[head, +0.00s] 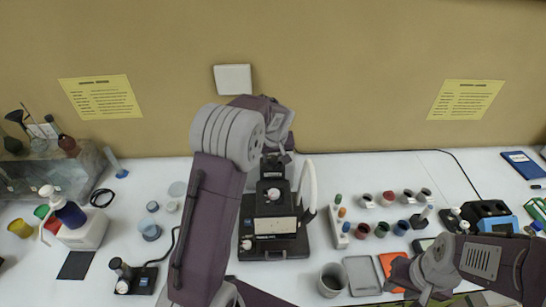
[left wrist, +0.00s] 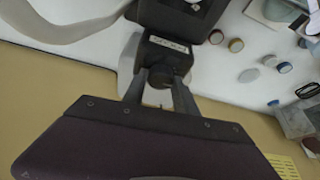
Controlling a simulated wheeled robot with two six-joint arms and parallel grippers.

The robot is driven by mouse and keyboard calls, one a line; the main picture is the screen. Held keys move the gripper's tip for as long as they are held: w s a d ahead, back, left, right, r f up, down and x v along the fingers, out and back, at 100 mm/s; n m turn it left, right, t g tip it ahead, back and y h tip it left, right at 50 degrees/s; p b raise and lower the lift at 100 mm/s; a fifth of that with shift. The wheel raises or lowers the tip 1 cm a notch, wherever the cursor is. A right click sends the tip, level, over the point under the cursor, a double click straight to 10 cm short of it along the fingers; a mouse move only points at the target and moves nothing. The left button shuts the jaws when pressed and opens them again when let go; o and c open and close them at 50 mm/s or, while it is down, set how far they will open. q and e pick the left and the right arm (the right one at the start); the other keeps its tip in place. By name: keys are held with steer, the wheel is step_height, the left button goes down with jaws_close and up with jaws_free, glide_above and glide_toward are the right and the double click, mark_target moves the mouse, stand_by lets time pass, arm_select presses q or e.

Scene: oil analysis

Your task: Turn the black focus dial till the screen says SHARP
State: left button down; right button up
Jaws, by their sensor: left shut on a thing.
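The black focus dial (left wrist: 160,76) is a dark round knob at the end of the dark instrument, seen in the left wrist view. My left gripper (left wrist: 160,92) has one finger on each side of it and is shut on it. In the head view the dark instrument (head: 274,245) stands mid-table, and my left arm reaches over to its far side. There my wrist hides the dial and most of the gripper. A pale panel (head: 276,226) shows on the instrument; its writing is too small to read, and I cannot make out SHARP. My right gripper is not visible.
A white hose (head: 309,185) curves up beside the instrument. A grey cup (head: 332,280), a grey tray (head: 361,275) and several small jars stand to the right. The tan wall is close behind.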

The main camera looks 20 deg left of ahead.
arm_select(q)
steer(key=m+h+p, duration=0.1)
steer(key=m, duration=0.2)
steer(key=shift+s+a, duration=0.1)
steer(key=shift+m+t+h+p, duration=0.3)
steer(key=shift+m+h+p, duration=0.15)
steer(key=shift+m, duration=0.65)
steer(key=c, duration=1.3)
jaws_free()
steer(key=o, duration=0.3)
steer(key=shift+o, duration=0.2)
steer(key=shift+f, duration=0.1)
